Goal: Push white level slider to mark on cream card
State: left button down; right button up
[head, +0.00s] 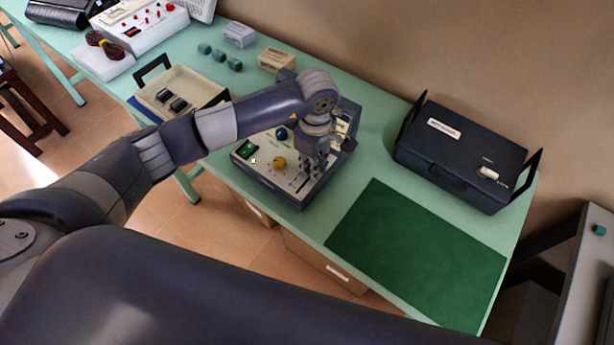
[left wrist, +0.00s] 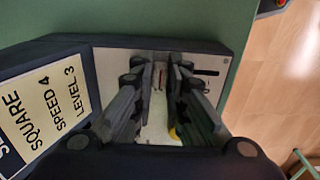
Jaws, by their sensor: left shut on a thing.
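The instrument (head: 298,200) is a dark box with a light panel, standing on the green table. My left gripper (head: 310,172) points down at the right part of this panel. In the left wrist view its two fingers (left wrist: 161,85) stand either side of a narrow strip of panel. They are shut on what seems to be the white level slider, mostly hidden between them; its position against the marks cannot be read. The cream card (left wrist: 45,103) reads "SQUARE, SPEED 4, LEVEL 3"; in the head view it is partly behind the gripper. My right gripper is not in view.
The panel also has a yellow knob (head: 279,163), a blue knob (head: 281,133) and a small green screen (head: 246,150). A black case (head: 450,160) stands at the right, with a flat dark green mat (head: 415,255) in front of it. A cream tray (head: 205,92) stands to the left.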

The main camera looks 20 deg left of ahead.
pick_arm(q)
jog(key=shift+w+r, duration=0.15)
jog(key=c, duration=1.6)
grip_release()
jog(key=shift+w+d, duration=0.1)
jog(key=shift+w, duration=0.05)
notch_tip(320, 180, up, 12)
